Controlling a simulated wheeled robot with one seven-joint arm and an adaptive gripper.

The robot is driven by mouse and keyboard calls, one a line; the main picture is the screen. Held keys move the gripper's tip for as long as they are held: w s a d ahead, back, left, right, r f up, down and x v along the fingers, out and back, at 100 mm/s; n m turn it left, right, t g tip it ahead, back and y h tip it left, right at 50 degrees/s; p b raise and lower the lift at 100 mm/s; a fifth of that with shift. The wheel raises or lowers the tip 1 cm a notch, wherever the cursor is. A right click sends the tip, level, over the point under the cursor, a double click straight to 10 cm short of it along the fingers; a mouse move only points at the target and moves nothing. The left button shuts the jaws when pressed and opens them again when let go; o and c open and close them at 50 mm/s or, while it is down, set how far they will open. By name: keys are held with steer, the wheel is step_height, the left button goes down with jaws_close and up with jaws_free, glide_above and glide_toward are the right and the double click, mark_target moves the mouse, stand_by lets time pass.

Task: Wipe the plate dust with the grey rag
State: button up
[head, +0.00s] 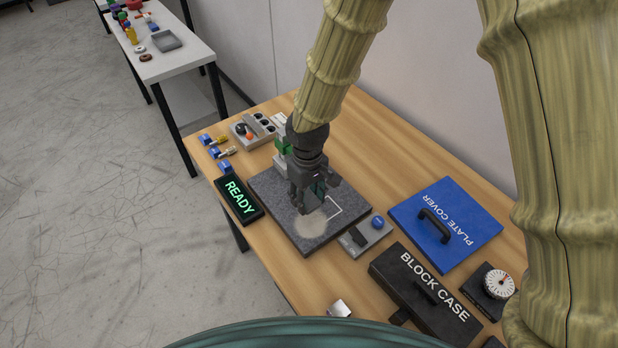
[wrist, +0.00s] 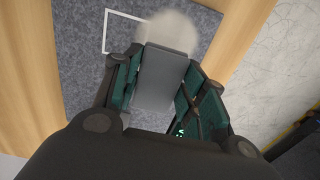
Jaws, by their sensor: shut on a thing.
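My gripper (head: 312,200) is over the granite plate (head: 275,205) and points down at it. In the wrist view my gripper (wrist: 160,75) is shut on the grey rag (wrist: 162,75), a grey block-like piece between the two fingers. A pale dust patch (head: 311,226) lies on the plate, beside a white outlined square. In the wrist view the dust (wrist: 172,30) shows just past the rag's far edge, partly hidden by it. I cannot tell whether the rag touches the plate.
A READY sign (head: 238,199) stands left of the plate. A grey holder (head: 243,131) and small blue-ended tools (head: 222,152) are behind.

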mark_target(309, 209)
steer(key=shift+s+f, duration=0.1)
steer(key=shift+s, duration=0.05)
steer(key=s, duration=0.1)
steer(key=s+f+b, duration=0.1)
steer(key=s+b, duration=0.1)
steer(key=shift+d+f, duration=0.15)
steer(key=shift+f, duration=0.1)
steer(key=shift+s+f+b, duration=0.2)
steer(key=shift+s+b, duration=0.05)
steer(key=shift+b, duration=0.3)
steer(key=w+f, duration=0.1)
steer(key=w+f+b, duration=0.1)
steer(key=f, duration=0.1)
steer(key=shift+w+a, duration=0.25)
steer(key=shift+w, duration=0.35)
steer(key=shift+w+a, duration=0.25)
steer(key=shift+w, duration=0.3)
steer(key=shift+a, duration=0.2)
steer(key=shift+s+a+r, duration=0.1)
steer(key=shift+s+r, duration=0.3)
steer(key=shift+s, duration=0.1)
steer(key=shift+w+f, duration=0.4)
steer(key=shift+w, duration=0.1)
steer(key=shift+s+r, duration=0.2)
steer(key=shift+s, duration=0.1)
steer(key=shift+w+f, duration=0.2)
steer(key=shift+f, duration=0.15)
steer(key=shift+s+f, duration=0.15)
